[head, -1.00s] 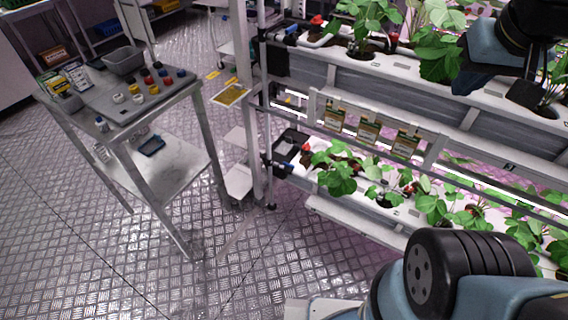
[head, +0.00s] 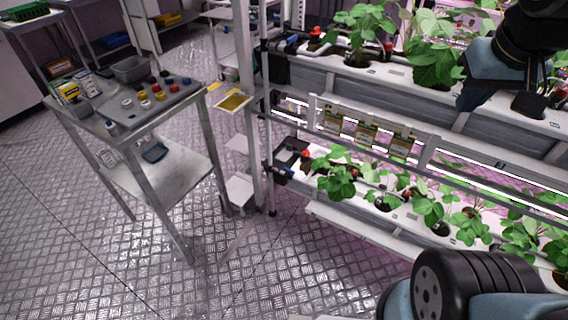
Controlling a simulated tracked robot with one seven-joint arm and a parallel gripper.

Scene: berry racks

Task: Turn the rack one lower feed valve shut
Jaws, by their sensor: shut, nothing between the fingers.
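The lower tier of the rack (head: 345,225) is a white channel with strawberry plants in it. A similar red part (head: 316,30) and blue part (head: 292,39) sit at the left end of the upper tier. My arm crosses the top right and bottom right corners, well right of the lower valve fittings. My gripper is not seen.
A metal trolley (head: 187,95) stands at left, carrying a grey bin (head: 130,69), coloured knobs and packets. A yellow card (head: 233,102) is by the rack's left post (head: 247,120). Seed packets (head: 367,134) hang along the rack's middle rail.

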